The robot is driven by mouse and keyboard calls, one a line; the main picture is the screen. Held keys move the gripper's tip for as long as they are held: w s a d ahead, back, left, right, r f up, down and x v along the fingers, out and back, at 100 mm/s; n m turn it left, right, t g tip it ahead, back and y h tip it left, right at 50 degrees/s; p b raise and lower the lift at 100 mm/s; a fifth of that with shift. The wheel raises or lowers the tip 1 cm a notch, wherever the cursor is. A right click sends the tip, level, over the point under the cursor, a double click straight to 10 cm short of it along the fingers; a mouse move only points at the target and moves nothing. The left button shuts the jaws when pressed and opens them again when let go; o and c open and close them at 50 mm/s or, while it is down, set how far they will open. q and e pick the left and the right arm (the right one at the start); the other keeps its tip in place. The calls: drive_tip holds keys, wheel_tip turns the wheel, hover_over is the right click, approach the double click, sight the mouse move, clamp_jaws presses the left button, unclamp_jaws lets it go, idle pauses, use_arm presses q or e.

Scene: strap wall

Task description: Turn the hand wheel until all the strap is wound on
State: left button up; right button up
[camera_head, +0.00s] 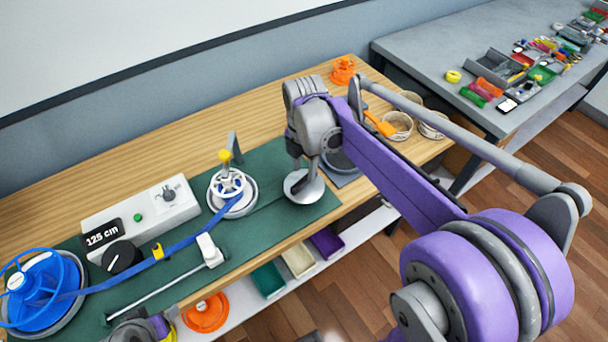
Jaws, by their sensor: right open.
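The white spoked hand wheel (231,184) with a yellow knob (225,156) stands on a round grey base on the green mat. The blue strap (185,243) runs from the blue reel (42,290) at the far left, past a yellow clip (158,251), to the hand wheel. The grey box (143,217) behind the strap shows "125 cm". My right gripper (304,178) points down just right of the wheel, apart from it, open and apparently empty; its fingertips are hard to make out. A grey and purple part of my left arm shows at the bottom left, without its fingers.
A grey disc (303,190) lies below my right gripper. A rod with a white block (208,250) lies in front of the strap. An upright grey post (233,146) stands behind the wheel. Round containers (397,126) stand at the right; a cluttered grey bench (430,55) lies beyond.

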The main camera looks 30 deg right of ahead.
sight(304, 179)
drive_tip(key=shift+f, duration=1.5)
drive_tip(key=shift+c, duration=0.3)
clamp_jaws()
